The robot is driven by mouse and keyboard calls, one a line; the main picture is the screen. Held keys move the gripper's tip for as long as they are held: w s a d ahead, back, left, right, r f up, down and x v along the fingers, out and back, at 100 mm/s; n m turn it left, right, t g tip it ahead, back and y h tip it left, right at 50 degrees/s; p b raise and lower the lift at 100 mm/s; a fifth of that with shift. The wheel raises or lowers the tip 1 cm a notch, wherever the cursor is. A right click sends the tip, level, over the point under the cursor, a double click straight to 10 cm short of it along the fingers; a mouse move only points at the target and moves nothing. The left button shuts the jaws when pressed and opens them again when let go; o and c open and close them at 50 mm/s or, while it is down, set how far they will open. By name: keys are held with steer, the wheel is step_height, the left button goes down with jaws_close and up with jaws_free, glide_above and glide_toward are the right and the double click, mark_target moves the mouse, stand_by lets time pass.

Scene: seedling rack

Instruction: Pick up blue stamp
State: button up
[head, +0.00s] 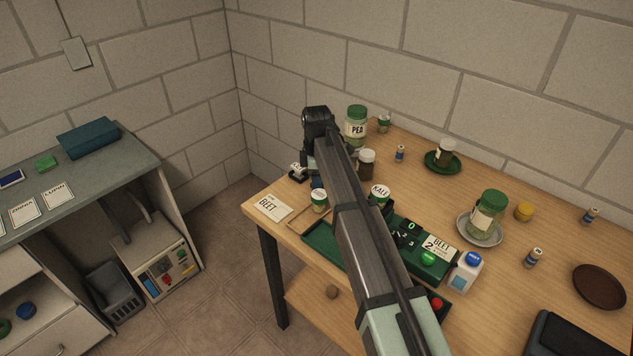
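My arm reaches across the table, with its black wrist above the table's far left corner. My gripper (298,172) is low beside the wrist, mostly hidden; I cannot tell whether its fingers are open or shut. A small dark blue thing (317,182) shows just right of it, at the arm's edge. It may be the blue stamp, but it is too covered to tell. I cannot tell whether my gripper touches it.
On the wooden table (262,192) a BEET card (272,207) lies near the left edge. A PEA jar (356,124), a brown jar (366,163) and a white-and-green pot (319,200) stand close to my arm. A green tray (322,240) lies partly under it. A grey shelf (100,165) stands left.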

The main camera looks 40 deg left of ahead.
steer(key=c, duration=0.6)
steer(key=shift+r, duration=0.1)
steer(key=shift+c, duration=0.2)
